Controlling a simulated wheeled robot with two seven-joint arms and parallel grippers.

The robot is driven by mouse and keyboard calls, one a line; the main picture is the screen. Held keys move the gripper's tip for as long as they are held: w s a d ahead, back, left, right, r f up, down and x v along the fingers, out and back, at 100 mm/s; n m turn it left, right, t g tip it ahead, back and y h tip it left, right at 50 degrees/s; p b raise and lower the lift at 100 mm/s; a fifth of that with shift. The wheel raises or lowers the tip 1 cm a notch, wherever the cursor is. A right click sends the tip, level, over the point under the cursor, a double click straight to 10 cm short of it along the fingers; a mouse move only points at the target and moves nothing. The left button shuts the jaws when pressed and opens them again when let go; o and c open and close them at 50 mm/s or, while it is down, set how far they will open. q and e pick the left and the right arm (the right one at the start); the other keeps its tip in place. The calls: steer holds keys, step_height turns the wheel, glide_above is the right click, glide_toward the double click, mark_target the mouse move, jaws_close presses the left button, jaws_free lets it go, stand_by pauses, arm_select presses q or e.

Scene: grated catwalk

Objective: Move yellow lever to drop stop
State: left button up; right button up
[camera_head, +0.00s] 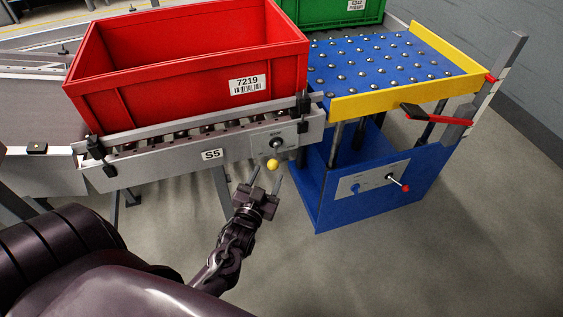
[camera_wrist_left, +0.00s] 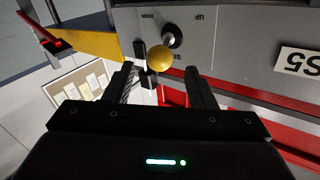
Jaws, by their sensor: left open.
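The yellow lever knob (camera_head: 272,164) sticks out from a grey panel (camera_head: 268,138) at the right end of the conveyor's side rail. My left gripper (camera_head: 266,180) is open just below and in front of the knob, with its fingers pointing up toward it. I cannot tell whether a finger touches the knob. The drop stop itself is not clearly identifiable. My right gripper is not in view.
A red crate (camera_head: 180,78) labelled 7219 sits on the roller conveyor marked S5 (camera_head: 212,154). To the right stands a blue ball-top lift table (camera_head: 375,70) with a yellow edge, red-tipped levers and a control panel (camera_head: 372,180). A green crate (camera_head: 320,12) is behind. The front floor is clear.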

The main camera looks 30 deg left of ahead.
mark_target(272, 169)
arm_select(q)
steer(key=x, duration=0.5)
steer(key=shift+w, duration=0.2)
steer(key=c, duration=0.9)
